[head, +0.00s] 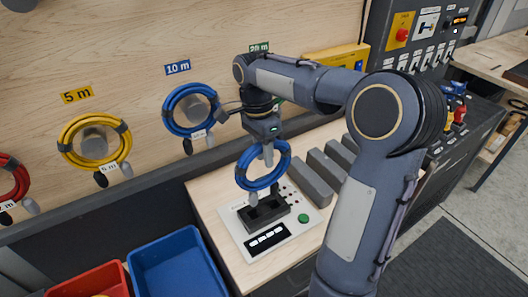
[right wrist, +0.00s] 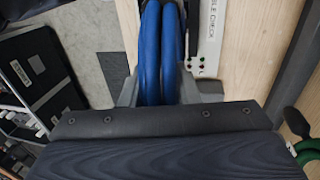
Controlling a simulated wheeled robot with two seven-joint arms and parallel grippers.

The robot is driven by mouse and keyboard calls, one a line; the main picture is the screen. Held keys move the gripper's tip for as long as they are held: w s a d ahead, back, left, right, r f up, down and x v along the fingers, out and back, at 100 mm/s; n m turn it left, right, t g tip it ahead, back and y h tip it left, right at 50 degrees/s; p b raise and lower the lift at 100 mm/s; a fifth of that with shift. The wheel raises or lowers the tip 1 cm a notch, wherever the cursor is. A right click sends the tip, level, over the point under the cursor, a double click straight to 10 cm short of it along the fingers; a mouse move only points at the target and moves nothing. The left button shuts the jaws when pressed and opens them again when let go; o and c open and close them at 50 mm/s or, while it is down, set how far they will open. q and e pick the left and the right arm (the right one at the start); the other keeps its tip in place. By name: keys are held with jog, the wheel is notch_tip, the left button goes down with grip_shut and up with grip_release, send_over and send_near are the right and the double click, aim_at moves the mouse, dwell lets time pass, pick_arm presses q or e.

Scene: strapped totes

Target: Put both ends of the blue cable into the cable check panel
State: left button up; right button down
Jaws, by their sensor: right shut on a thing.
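My right gripper (head: 267,150) is shut on a coiled blue cable (head: 243,178) and holds it upright over the cable check panel. In the right wrist view the blue coil (right wrist: 150,50) runs between the two grey fingers of the gripper (right wrist: 165,92). The cable check panel (head: 283,231) is a pale plate on the wooden bench, with a black socket block (head: 270,216), a dark display and a green button. The cable's grey ends hang down at the block; I cannot tell whether they are in it. My left gripper is not in view.
Another blue coil (head: 168,118) hangs under the 10 m sign, beside yellow (head: 63,150) and red (head: 12,166) coils. Blue (head: 150,262) and red (head: 90,280) bins stand front left. Grey blocks (head: 312,180) lie right of the panel. A control cabinet (head: 383,25) stands behind.

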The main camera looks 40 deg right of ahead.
aim_at(265, 181)
jog(key=shift+f+b, duration=1.25)
jog(key=shift+f, duration=0.7)
jog(key=shift+f+b, duration=1.15)
jog(key=shift+f, duration=0.55)
jog(key=c, duration=1)
grip_release()
jog(key=shift+f, duration=0.1)
jog(key=r, duration=0.2)
jog(key=w+r, duration=0.1)
jog(key=r, duration=0.5)
jog(key=shift+w, duration=0.2)
